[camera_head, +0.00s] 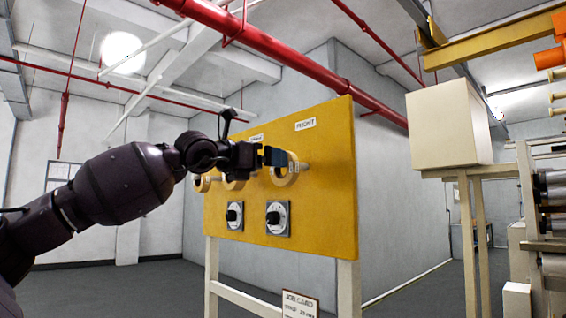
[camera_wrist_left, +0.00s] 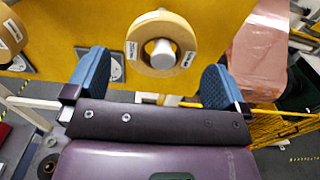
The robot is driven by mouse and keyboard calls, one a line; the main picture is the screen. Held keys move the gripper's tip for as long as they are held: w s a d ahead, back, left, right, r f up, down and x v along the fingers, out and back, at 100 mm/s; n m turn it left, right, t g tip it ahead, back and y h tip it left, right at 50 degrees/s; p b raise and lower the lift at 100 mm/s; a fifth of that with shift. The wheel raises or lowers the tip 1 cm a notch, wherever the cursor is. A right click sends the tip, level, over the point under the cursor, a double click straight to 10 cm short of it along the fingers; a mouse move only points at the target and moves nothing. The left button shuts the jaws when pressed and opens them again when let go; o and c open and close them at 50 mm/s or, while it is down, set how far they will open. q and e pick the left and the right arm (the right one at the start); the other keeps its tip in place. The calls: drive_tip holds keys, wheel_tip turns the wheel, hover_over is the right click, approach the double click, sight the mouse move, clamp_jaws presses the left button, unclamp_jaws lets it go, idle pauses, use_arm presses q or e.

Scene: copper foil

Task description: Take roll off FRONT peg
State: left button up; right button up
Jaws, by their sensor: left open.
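The tan roll (camera_head: 284,179) hangs on the peg (camera_head: 304,167) below the FRONT label (camera_head: 305,124) on the yellow board (camera_head: 325,205). In the left wrist view the same roll (camera_wrist_left: 180,28) shows face-on, with the round pale peg end (camera_wrist_left: 160,53) in its hole and small labels on its face. My left gripper (camera_head: 273,157) is open and empty in front of the board. Its blue fingers (camera_wrist_left: 155,60) stand to either side of the roll's lower part in the wrist view, apart from it. My right gripper is not in view.
Two more rolls (camera_head: 232,183) (camera_head: 203,184) hang left along the board. Two dials (camera_head: 277,218) (camera_head: 235,215) sit below the pegs. A copper-coloured sheet (camera_wrist_left: 258,52) lies right in the wrist view. Machinery (camera_head: 545,215) stands at the right, with open floor between.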

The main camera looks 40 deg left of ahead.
sight(288, 180)
use_arm(q)
drive_tip(key=w+p, duration=0.2)
drive_tip(key=p, duration=0.1)
drive_tip(key=shift+w+d+r+p, duration=0.2)
drive_tip(key=shift+w+d+p, duration=0.1)
drive_tip(key=shift+w, duration=0.1)
drive_tip(key=shift+w+p, duration=0.45)
drive_tip(key=shift+w, duration=0.2)
drive_tip(key=shift+w+f, duration=0.2)
drive_tip(key=c, duration=0.6)
drive_tip(key=shift+c, duration=0.4)
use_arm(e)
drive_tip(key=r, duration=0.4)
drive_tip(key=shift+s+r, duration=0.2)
use_arm(q)
drive_tip(key=shift+r, duration=0.1)
